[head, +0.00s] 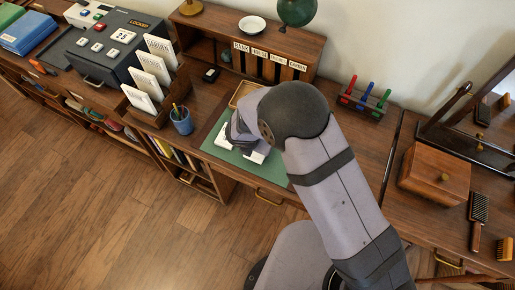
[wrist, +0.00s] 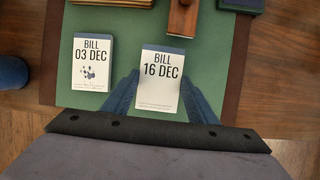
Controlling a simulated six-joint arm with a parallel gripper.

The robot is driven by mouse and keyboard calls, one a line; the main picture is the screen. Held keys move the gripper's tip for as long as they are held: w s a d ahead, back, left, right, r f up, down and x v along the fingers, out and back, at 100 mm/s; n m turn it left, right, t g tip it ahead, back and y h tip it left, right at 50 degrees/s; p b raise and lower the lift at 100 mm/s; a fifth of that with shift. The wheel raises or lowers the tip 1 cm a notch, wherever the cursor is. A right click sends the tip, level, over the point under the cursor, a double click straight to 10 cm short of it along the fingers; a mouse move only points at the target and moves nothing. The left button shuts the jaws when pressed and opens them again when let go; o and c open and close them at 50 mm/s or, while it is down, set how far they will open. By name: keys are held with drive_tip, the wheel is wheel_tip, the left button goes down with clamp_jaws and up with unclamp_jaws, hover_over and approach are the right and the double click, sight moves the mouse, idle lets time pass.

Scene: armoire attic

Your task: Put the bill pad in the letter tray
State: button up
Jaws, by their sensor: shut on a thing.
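In the wrist view my gripper (wrist: 160,98) is shut on a white pad reading "BILL 16 DEC" (wrist: 162,65), one blue-grey finger at each side. The pad appears slightly larger than its neighbour; I cannot tell whether it is clear of the green mat (wrist: 120,35). A second pad, "BILL 03 DEC" (wrist: 93,66), lies to its left with a dark picture on it. In the head view my arm hides most of the gripper and pads. A shallow wooden tray (head: 241,93), perhaps the letter tray, stands behind the mat; its edge shows in the wrist view (wrist: 112,3).
A wooden block (wrist: 183,18) and a dark green item (wrist: 242,4) lie beyond the held pad. A blue pencil cup (head: 182,122) and a rack of white cards (head: 143,112) stand left of the mat. Labelled pigeonholes (head: 262,62) stand at the back.

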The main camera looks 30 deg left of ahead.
wheel_tip(320, 180, up, 7)
drive_tip(key=shift+f, duration=0.1)
